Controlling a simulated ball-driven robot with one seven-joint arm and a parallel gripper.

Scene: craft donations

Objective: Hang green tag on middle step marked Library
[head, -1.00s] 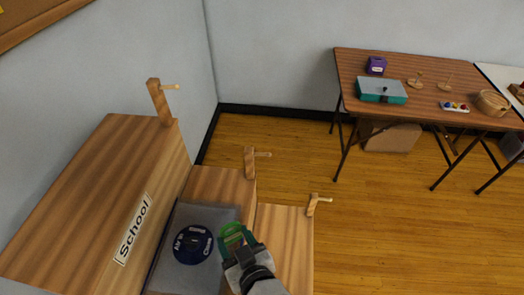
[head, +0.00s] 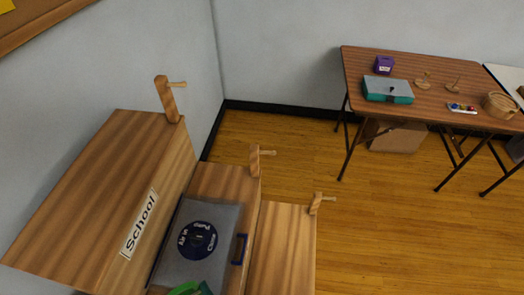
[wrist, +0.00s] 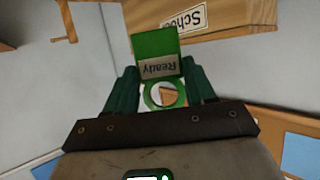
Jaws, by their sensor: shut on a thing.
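The green tag (wrist: 156,48) is a flat square with a pale "Ready" label and a ring; wood shows through the ring's hole. My gripper (wrist: 162,78) is shut on the tag, with its dark green fingers on either side. In the head view, only a bit of green (head: 188,289) shows at the bottom edge. The middle step (head: 225,182) of a wooden stair stand has an upright post (head: 255,162) with a peg (head: 267,153) pointing right. The tag is apart from this peg. No "Library" marking is visible.
A grey case (head: 218,222) with a dark blue round label and a blue handle covers much of the middle step. The tall step (head: 90,200), marked "School", and the low step (head: 285,240) have their own pegged posts. A folding table (head: 430,85) stands at back right; floor between is clear.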

